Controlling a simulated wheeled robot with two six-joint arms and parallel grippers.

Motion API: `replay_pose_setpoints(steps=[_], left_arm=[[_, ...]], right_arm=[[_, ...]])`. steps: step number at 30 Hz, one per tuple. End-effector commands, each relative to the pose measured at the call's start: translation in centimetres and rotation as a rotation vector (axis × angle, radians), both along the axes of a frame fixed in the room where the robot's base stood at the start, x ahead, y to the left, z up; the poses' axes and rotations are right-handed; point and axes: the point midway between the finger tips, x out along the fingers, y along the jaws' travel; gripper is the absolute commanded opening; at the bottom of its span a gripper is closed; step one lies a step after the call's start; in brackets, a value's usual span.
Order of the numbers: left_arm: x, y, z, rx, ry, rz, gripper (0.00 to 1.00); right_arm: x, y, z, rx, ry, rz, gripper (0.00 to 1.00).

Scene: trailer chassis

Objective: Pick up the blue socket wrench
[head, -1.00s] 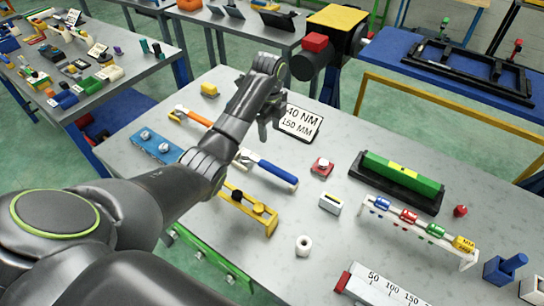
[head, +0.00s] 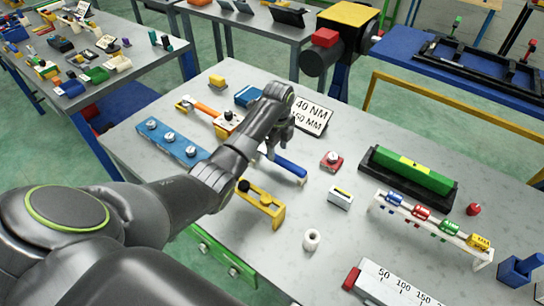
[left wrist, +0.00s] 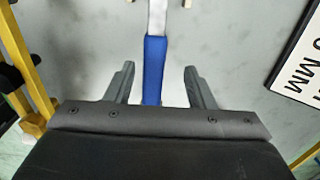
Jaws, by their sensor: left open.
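The blue socket wrench lies on the grey table; its blue handle (head: 290,168) shows just past my left gripper in the head view. My left gripper (head: 279,147) is above the handle, and my arm hides part of the wrench. In the left wrist view the blue handle (left wrist: 154,70) runs between the two open fingers (left wrist: 158,84), with a gap on each side. A pale metal shaft continues from the handle toward the top of that view. I cannot tell the exact height of the fingers above the table. My right gripper is not in view.
A sign reading 40 NM, 150 MM (head: 312,115) stands close to the gripper. A yellow holder (head: 262,200), a blue block (head: 172,140), a red-based piece (head: 331,160) and a white box (head: 340,197) are nearby. A green bar (head: 410,168) lies farther right.

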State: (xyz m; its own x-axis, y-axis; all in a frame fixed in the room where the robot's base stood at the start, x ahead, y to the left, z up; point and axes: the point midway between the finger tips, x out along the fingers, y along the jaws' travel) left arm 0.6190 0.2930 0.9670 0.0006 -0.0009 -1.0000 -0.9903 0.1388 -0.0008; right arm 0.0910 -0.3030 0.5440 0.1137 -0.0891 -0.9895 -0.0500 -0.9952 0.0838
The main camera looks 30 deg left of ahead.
Motion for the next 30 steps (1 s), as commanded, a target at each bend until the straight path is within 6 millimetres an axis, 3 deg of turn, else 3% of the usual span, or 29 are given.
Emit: replay_pose_setpoints(steps=[8,12,22,30], left_arm=[[-0.9,0.4,-3.0,0.001,0.005,0.001,0.49],[-0.8,0.3,-4.7,0.0,0.002,0.0,0.49],[-0.7,0.3,-5.3,0.001,0.0,-0.001,0.49],[-0.7,0.4,-5.3,0.001,0.0,0.0,0.15]], right_arm=[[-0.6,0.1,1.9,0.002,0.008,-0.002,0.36],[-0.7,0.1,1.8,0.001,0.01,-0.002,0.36],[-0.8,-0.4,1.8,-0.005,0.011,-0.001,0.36],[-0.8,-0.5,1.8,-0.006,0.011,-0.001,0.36]])
